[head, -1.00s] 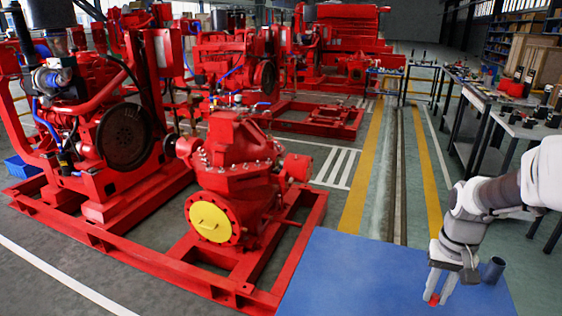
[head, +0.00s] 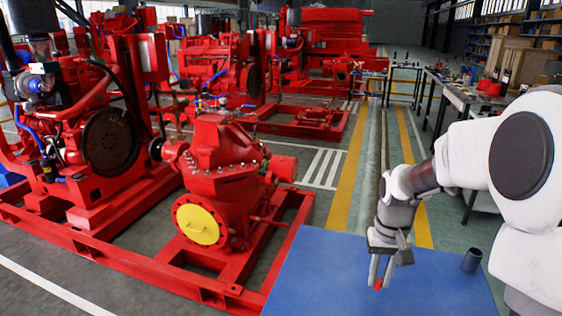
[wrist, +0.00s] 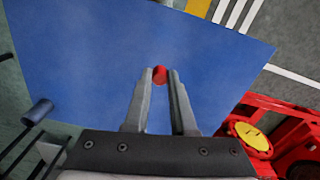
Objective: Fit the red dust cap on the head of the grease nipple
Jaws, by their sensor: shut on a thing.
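The red dust cap (wrist: 160,74) is held between the two fingertips of my gripper (wrist: 160,78) in the wrist view. In the head view the cap (head: 378,284) shows as a small red spot at the tips of my gripper (head: 381,277). My gripper is shut on it above the blue table top (head: 330,270). I cannot make out the grease nipple. The red pump (head: 222,180) with a yellow disc on its flange (head: 198,224) stands left of the table on a red frame.
A dark cylinder (head: 471,262) stands on the table's right side, and it also shows in the wrist view (wrist: 38,111). The red base frame (head: 190,277) runs close along the table's left side. Most of the blue top is clear.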

